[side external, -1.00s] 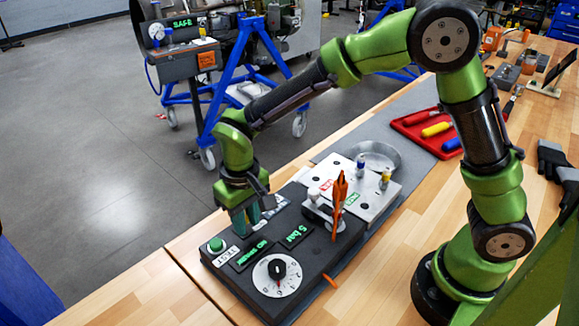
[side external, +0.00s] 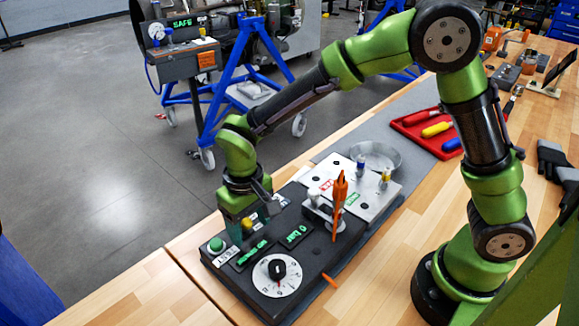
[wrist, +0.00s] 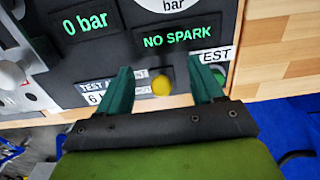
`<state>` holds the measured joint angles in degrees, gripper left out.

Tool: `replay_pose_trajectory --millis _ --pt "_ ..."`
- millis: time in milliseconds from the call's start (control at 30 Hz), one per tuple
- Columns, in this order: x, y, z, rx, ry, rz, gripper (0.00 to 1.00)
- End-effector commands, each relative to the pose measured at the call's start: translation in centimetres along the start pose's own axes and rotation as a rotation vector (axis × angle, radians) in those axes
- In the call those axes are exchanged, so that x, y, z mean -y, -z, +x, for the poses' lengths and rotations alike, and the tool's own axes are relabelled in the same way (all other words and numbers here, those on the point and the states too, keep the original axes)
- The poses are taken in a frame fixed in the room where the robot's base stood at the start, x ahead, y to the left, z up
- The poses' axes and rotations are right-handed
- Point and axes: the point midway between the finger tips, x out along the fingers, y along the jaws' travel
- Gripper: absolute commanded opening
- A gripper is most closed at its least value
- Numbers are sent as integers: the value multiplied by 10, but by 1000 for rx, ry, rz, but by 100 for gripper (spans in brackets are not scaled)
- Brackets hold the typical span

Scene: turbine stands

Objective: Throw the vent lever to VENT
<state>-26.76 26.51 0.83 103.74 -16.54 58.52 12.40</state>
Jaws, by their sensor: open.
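My gripper (wrist: 158,78) is open, pointing down at the dark control box (side external: 315,262). Its two teal fingers stand either side of a round yellow knob (wrist: 161,85) in the wrist view, with gaps between. The knob also shows beside my gripper (side external: 246,220) in the side view. It looks like the end of the vent lever; the lever's shaft and any VENT marking are hidden or unreadable. The pressure display (wrist: 85,22) reads "0 bar". The spark display (wrist: 175,37) reads "NO SPARK".
A green button (side external: 216,244) and a white dial (side external: 277,274) are on the box near my gripper. An upright orange tool (side external: 340,195) stands behind right, near a metal plate (side external: 340,178). A red tray (side external: 412,125) lies further back.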

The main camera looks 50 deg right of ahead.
Motion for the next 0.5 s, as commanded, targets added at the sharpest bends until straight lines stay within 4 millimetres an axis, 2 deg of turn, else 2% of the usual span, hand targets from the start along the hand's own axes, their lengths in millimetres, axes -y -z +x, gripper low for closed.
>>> replay_pose_trajectory --millis 233,500 --pt "0 1 -3 -4 1 0 66" --pt "0 1 -24 -6 1 1 66"
